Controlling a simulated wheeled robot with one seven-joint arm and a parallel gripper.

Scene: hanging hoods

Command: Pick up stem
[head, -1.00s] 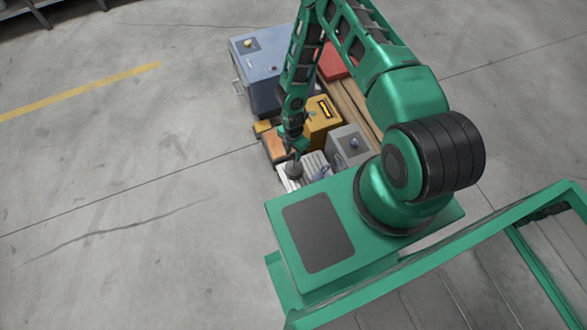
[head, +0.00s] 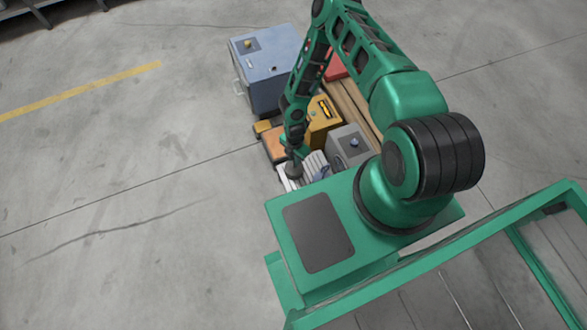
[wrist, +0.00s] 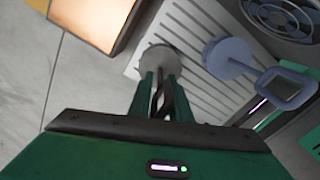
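What I take for the stem is a thin dark rod (wrist: 159,98) in the wrist view, above a round grey disc (wrist: 159,58). The disc also shows as a grey round shape in the head view (head: 293,169), over a white slatted surface. My gripper (wrist: 161,78) points down at the disc, with its two green fingers on either side of the rod. Whether the fingers touch the rod cannot be made out. The rod's lower end, and whether it joins the disc, are unclear. My gripper in the head view (head: 293,153) is small and partly hidden.
A blue-grey disc with a looped handle (wrist: 230,57) lies right of my gripper. An orange box (wrist: 97,20) is close on the left. A yellow box (head: 321,120), a grey box (head: 350,143) and a large blue box (head: 264,70) stand nearby. The floor at left is clear.

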